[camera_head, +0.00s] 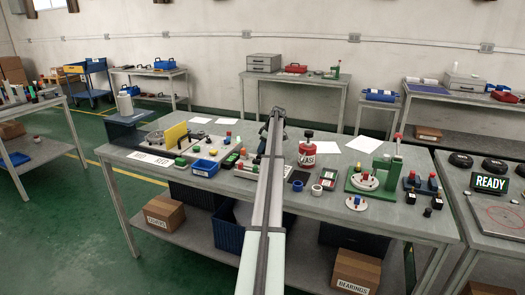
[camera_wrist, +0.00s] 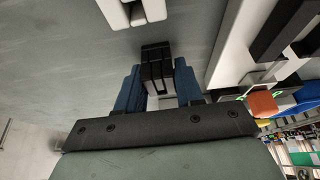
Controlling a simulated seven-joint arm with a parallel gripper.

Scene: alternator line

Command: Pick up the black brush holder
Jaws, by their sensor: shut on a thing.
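The black brush holder (camera_wrist: 156,60) is a small dark block with grooves, seen in the wrist view between the two blue fingers. My gripper (camera_wrist: 157,68) is shut on it, one finger on each side. A pale piece shows just below the block between the fingers. The grey surface lies behind it; I cannot tell whether the block touches that surface. In the head view my arm runs up the middle over the main bench, and the brush holder cannot be made out there.
In the wrist view a white part (camera_wrist: 132,12) is above the fingers and an orange block (camera_wrist: 262,105) is at right. In the head view, a red can (camera_head: 307,151), green press (camera_head: 386,169) and blue bin (camera_head: 205,168) stand on the bench (camera_head: 325,217).

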